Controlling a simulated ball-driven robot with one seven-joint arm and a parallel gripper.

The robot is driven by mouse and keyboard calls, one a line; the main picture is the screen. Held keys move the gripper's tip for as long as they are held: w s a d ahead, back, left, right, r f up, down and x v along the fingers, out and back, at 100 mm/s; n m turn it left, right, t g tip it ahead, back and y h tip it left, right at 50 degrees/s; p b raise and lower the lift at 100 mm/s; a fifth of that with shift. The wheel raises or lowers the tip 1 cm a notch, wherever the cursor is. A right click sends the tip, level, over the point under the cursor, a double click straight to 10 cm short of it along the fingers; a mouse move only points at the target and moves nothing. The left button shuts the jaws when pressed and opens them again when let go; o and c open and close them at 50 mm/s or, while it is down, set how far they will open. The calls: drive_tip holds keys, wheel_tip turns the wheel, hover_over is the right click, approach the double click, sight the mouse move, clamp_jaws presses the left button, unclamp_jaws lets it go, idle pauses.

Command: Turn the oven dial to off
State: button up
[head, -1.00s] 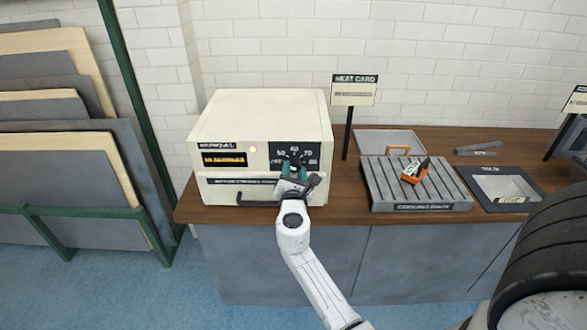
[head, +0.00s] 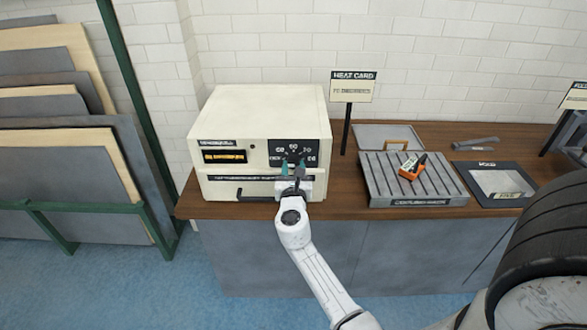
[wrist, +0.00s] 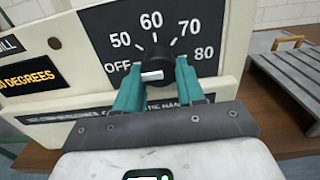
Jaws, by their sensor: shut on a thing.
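The cream oven (head: 258,112) stands on the wooden counter. Its black dial panel (wrist: 205,28) reads OFF, 50, 60, 70 and 80. The black dial (wrist: 156,60) has a white pointer mark (wrist: 152,75), which lies nearly level with its left end towards the OFF side. My gripper (wrist: 157,80) has its teal fingers on either side of the dial and is shut on it. In the head view my gripper (head: 292,170) is at the panel, and its fingers hide part of the dial.
The oven's dark handle (head: 255,198) is just below left of my gripper. A grey slatted rack (head: 380,180) with an orange-and-black item (head: 411,168) stands to the right. A heat card sign (head: 352,87) stands between. A board rack is at left.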

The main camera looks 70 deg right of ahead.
drive_tip(key=shift+f, duration=0.15)
drive_tip(key=o, duration=1)
drive_tip(key=shift+o, duration=0.2)
drive_tip(key=shift+a, duration=0.1)
drive_tip(key=v, duration=1)
drive_tip(key=shift+s+a, duration=0.15)
drive_tip(key=shift+a, duration=0.15)
